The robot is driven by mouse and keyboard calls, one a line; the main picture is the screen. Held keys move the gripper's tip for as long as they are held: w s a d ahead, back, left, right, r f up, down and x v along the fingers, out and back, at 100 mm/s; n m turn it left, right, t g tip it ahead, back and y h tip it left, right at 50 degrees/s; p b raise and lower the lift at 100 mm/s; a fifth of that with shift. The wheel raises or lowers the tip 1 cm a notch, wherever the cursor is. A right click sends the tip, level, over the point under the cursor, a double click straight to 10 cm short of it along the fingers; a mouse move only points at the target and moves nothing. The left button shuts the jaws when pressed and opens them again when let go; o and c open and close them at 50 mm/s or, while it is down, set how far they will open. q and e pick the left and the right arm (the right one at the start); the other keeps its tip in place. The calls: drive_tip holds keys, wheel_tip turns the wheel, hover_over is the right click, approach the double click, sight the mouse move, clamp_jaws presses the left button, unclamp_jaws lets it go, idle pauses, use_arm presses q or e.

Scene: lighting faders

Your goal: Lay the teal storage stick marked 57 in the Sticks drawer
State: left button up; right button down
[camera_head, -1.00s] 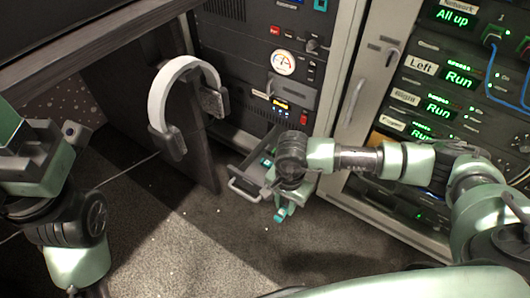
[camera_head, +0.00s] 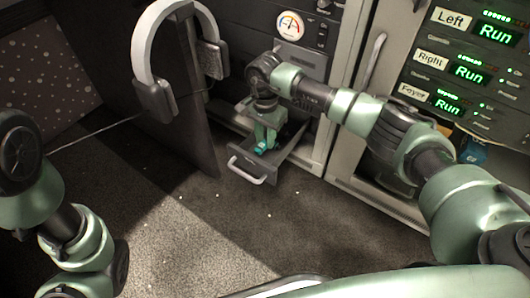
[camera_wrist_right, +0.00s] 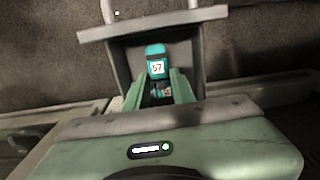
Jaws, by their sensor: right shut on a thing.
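The teal storage stick (camera_head: 264,147) is held in my right gripper (camera_head: 266,137). In the right wrist view the stick (camera_wrist_right: 156,68) shows its white label with 57, between the two green fingers (camera_wrist_right: 154,90). The pulled-out drawer (camera_head: 270,174) is below the gripper, low in the rack. In the right wrist view the drawer's front rim (camera_wrist_right: 150,24) lies beyond the stick, which is over the drawer's inside. I cannot tell whether the stick touches the drawer floor. No drawer label is readable. My left gripper is out of view; only the left arm shows.
Headphones (camera_head: 158,60) hang on the dark desk panel (camera_head: 190,120) left of the drawer. A rack with lit green Run displays (camera_head: 496,32) stands at the right. The carpet (camera_head: 190,235) before the drawer is clear. Small coloured items (camera_wrist_right: 160,91) show between the fingers, partly hidden.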

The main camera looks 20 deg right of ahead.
sight(265, 141)
wheel_tip(265, 141, down, 4)
drive_tip(key=b, duration=0.3)
drive_tip(key=shift+f, duration=0.25)
drive_tip(key=shift+r, duration=0.15)
drive_tip(key=c, duration=1.2)
unclamp_jaws()
